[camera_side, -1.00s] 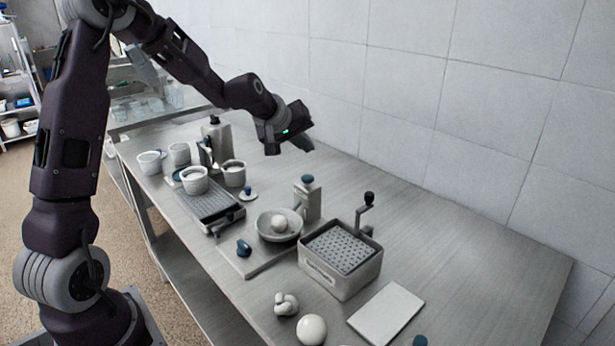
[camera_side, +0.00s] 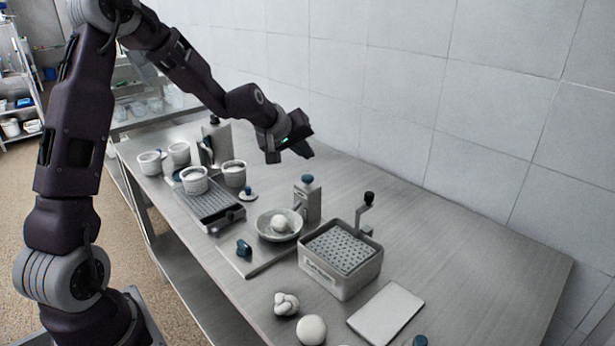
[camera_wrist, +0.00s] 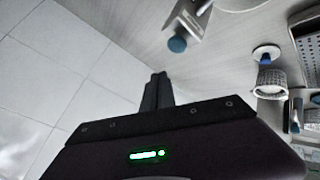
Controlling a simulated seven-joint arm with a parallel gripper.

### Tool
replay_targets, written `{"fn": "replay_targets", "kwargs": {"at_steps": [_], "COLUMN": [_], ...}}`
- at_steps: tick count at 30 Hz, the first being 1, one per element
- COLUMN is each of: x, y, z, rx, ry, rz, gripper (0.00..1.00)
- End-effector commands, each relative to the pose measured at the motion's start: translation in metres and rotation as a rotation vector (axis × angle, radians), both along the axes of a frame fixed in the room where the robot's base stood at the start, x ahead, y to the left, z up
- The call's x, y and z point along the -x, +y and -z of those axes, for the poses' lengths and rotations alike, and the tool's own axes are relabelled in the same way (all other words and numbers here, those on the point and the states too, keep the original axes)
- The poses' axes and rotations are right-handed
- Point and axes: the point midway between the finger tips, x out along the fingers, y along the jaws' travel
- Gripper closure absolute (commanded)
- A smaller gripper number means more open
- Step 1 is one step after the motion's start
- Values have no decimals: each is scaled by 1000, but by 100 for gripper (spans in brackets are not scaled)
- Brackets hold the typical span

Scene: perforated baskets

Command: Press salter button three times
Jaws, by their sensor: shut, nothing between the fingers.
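The salter is a grey upright box (camera_side: 308,201) with a blue button (camera_side: 307,179) on top, standing behind a bowl. In the wrist view the salter (camera_wrist: 188,20) shows at the top, its blue button (camera_wrist: 177,44) facing the camera. My gripper (camera_side: 304,151) is shut and empty, above and behind the salter in the side view and clear of it. In the wrist view its closed fingers (camera_wrist: 158,84) point up the picture, below the button with a gap between.
A bowl (camera_side: 264,228) with a white ball stands in front of the salter. A perforated basket box (camera_side: 325,282) with a crank is to its right. A blue-knobbed disc (camera_side: 248,194) and several cups near a grated tray (camera_side: 222,214) stand left. The table's back right is clear.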

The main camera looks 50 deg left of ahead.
Motion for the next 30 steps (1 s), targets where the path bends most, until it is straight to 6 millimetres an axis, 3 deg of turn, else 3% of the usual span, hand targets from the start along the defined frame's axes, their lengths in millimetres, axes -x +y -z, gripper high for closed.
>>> {"fn": "replay_targets", "kwargs": {"at_steps": [3,9,30], "x": [0,0,0], "y": [0,0,0], "z": [16,30,32], "rx": [2,1,0], "ry": [2,0,0], "rz": [-1,0,0], "gripper": [100,100,100]}}
